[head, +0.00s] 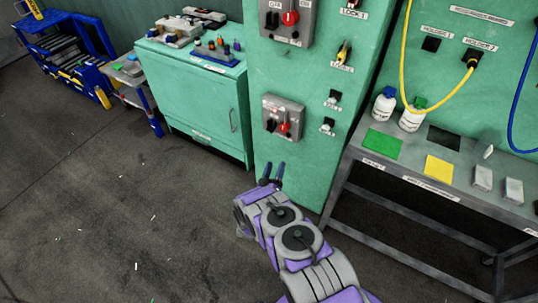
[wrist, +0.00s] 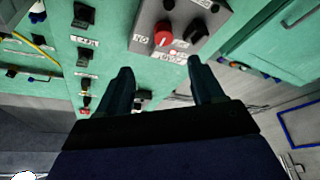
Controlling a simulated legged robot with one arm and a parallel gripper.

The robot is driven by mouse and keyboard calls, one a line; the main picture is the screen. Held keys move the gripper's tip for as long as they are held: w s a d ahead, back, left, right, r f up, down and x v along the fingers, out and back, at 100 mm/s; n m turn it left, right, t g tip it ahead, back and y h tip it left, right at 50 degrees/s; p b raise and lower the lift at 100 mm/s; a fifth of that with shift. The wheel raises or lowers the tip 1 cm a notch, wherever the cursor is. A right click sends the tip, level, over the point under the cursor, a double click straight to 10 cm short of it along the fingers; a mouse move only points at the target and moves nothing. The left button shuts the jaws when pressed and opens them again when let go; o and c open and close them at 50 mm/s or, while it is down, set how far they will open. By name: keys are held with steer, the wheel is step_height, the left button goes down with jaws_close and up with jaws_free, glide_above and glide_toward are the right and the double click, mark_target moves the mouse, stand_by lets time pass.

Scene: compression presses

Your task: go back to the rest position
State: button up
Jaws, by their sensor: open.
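My gripper (head: 272,174) is at the end of my purple and grey arm, low in front of the green cabinet column (head: 277,164) in the head view. In the wrist view my gripper (wrist: 160,80) shows two dark fingers spread apart with nothing between them. The lower grey control box (head: 283,117) with a red knob and a black knob is on the column, above my gripper in the head view. In the wrist view a grey control box (wrist: 182,27) with a red knob lies beyond the fingertips, apart from them.
A grey metal table (head: 440,200) with bottles, a green mat (head: 383,139) and a yellow mat (head: 438,166) stands at right. A green cabinet (head: 200,100) stands at left of the column. A blue cart (head: 62,50) is at far left. The floor at left is mostly clear.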

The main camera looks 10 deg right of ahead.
steer(key=w+a+r+m+g+y, duration=0.1)
steer(key=w+a+r+g+y, duration=0.35)
steer(key=w+r, duration=0.7)
steer(key=s+r+g+y, duration=0.45)
steer(key=s+r, duration=0.25)
steer(key=r, duration=0.5)
steer(key=s+r+g+y, duration=0.1)
steer(key=s+r+g, duration=0.3)
steer(key=s, duration=0.7)
steer(key=s+r+g, duration=0.2)
steer(key=s+r, duration=0.5)
steer(key=s, duration=0.4)
steer(key=s+d+r+g, duration=0.1)
steer(key=s+d+g, duration=0.1)
steer(key=s, duration=0.9)
steer(key=s+d+r+m+g, duration=0.1)
steer(key=s+d+r+g, duration=0.1)
steer(key=s, duration=0.9)
steer(key=s+d+r+g, duration=0.2)
steer(key=s, duration=0.8)
steer(key=shift+s+h, duration=0.4)
steer(key=shift+c, duration=0.5)
